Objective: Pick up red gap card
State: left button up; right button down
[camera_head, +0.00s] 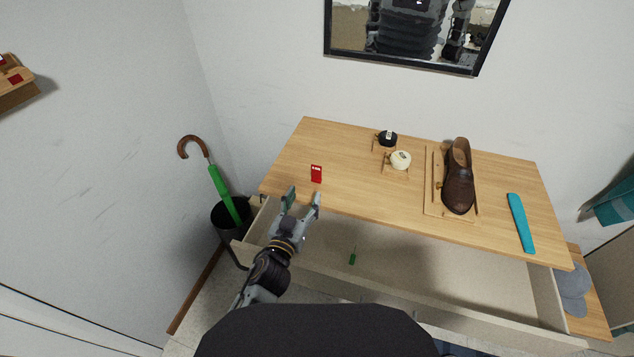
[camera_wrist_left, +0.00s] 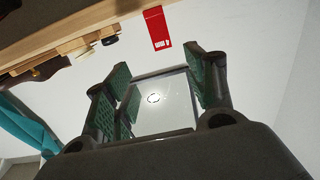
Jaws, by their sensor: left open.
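The red gap card (camera_head: 316,174) is a small red piece with white marks near the front left edge of the wooden tabletop. In the left wrist view the red card (camera_wrist_left: 158,28) projects from the tabletop and looks upright; that view appears upside down. My left gripper (camera_head: 304,195) is open and empty, just in front of the card and apart from it. Its green-padded fingers also show in the left wrist view (camera_wrist_left: 157,72), with the card beyond the gap between them. My right gripper is not in view.
The tabletop (camera_head: 350,140) also holds a black roll (camera_head: 387,138), a cream roll (camera_head: 400,160), a brown shoe (camera_head: 458,178) and a teal strip (camera_head: 521,223). An open drawer (camera_head: 420,276) below holds a small green item (camera_head: 352,257). A green umbrella (camera_head: 222,190) stands left.

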pick_arm(q)
jog(key=shift+f, duration=0.3)
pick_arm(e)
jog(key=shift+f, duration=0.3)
pick_arm(q)
jog(key=shift+w, duration=0.15)
send_near(318, 169)
jog(key=shift+p+x, duration=0.4)
jog(key=shift+x, duration=1.5)
jog(key=shift+w+d, duration=0.15)
jog(key=shift+w, duration=0.45)
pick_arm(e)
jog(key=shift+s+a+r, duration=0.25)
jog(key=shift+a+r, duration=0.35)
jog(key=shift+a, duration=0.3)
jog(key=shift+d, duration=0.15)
